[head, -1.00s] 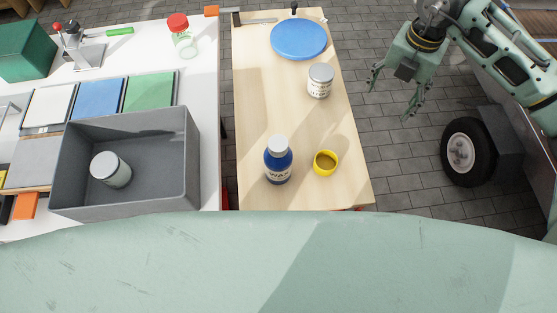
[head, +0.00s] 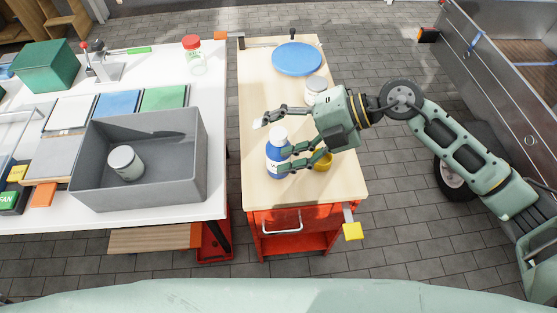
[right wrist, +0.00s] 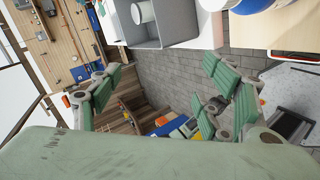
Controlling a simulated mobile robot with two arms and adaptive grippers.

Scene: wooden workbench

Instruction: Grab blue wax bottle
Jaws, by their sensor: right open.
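The blue wax bottle (head: 273,163) with its white cap stands upright on the wooden workbench, near its front left. My right gripper (head: 270,146) is open and comes in from the right. One finger reaches past the bottle's far side near the cap. The lower fingers are in front of its right side and partly hide it. I cannot tell whether they touch it. In the right wrist view the open fingers (right wrist: 160,92) have nothing between them, and a blue object, likely the bottle (right wrist: 255,5), shows at the top edge. My left gripper is not in view.
A yellow cup (head: 323,164) stands just right of the bottle, partly under the gripper. A white jar (head: 316,86) and a blue disc (head: 297,58) are farther back. A grey bin (head: 190,180) holding a can (head: 126,163) stands on the white table to the left.

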